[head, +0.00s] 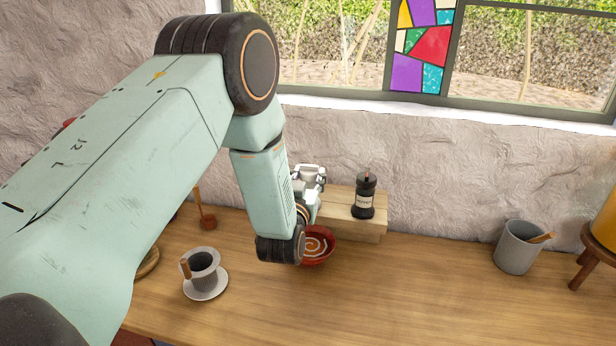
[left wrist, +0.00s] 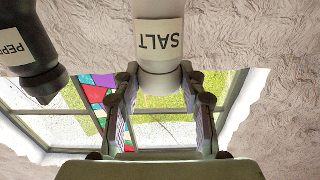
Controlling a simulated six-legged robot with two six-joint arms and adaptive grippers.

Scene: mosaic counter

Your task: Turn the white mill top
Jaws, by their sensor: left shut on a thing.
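The white mill (left wrist: 159,45), labelled SALT, appears upside down in the left wrist view. My left gripper (left wrist: 159,78) has a finger on each side of the mill's white top (left wrist: 160,80) and is shut on it. In the head view my left gripper (head: 309,178) is partly hidden behind my forearm, above the left part of a wooden block (head: 347,225). The mill's body can hardly be told apart there. My right gripper is not in view.
A black mill (head: 364,197), labelled PEPPER in the left wrist view (left wrist: 28,38), stands beside it on the block. A red bowl (head: 318,258) sits in front. A cup on a saucer (head: 206,289) stands left, a grey pot (head: 519,248) right. The counter between is clear.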

